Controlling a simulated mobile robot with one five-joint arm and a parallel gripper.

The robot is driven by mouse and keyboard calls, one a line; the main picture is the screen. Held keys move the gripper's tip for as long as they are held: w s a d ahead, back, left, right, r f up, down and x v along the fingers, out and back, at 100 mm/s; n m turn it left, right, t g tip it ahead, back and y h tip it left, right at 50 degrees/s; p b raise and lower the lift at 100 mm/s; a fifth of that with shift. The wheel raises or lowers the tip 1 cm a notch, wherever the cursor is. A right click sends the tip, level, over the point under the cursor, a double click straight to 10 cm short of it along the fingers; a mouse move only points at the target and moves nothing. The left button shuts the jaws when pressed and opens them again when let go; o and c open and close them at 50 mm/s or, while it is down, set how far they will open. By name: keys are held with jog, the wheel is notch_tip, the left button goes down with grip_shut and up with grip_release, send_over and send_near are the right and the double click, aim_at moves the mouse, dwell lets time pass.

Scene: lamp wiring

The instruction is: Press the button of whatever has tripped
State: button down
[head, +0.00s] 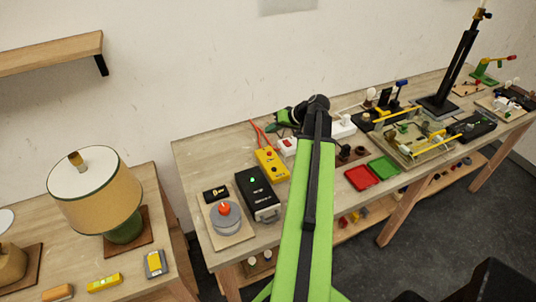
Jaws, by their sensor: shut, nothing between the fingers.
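Several devices that could carry a button stand at the left end of the long workbench (200,160). A yellow box (272,164) has small red and dark spots on its face. A black box (258,196) has a lit green spot on top. A grey round device (226,218) with a glowing red-orange dome sits on a wooden board. A small white box (287,146) has red on top. Which one has tripped I cannot tell. My gripper (276,127) is shut and empty, beyond the yellow box near the back of the bench, partly hidden by my arm.
A small black display (215,193) is beside the round device. Red (362,178) and green (384,168) trays lie right of my arm. A wire rig (415,140) and black stand (440,103) are farther right. A lamp (95,190) stands on the left table.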

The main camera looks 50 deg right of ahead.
aim_at(271, 153)
jog(key=shift+f, duration=0.15)
notch_tip(271, 153, down, 9)
jog(key=b, duration=0.9)
jog(key=shift+r, duration=0.2)
dwell(1.3)
jog(key=shift+s+f+b, duration=0.1)
jog(key=shift+f+b, duration=0.2)
jog(key=shift+f, duration=0.1)
jog(key=shift+f+b, duration=0.4)
jog(key=shift+b, duration=0.05)
dwell(0.4)
jog(key=shift+r, duration=0.15)
jog(key=shift+r+p, duration=0.65)
jog(key=shift+p, duration=0.2)
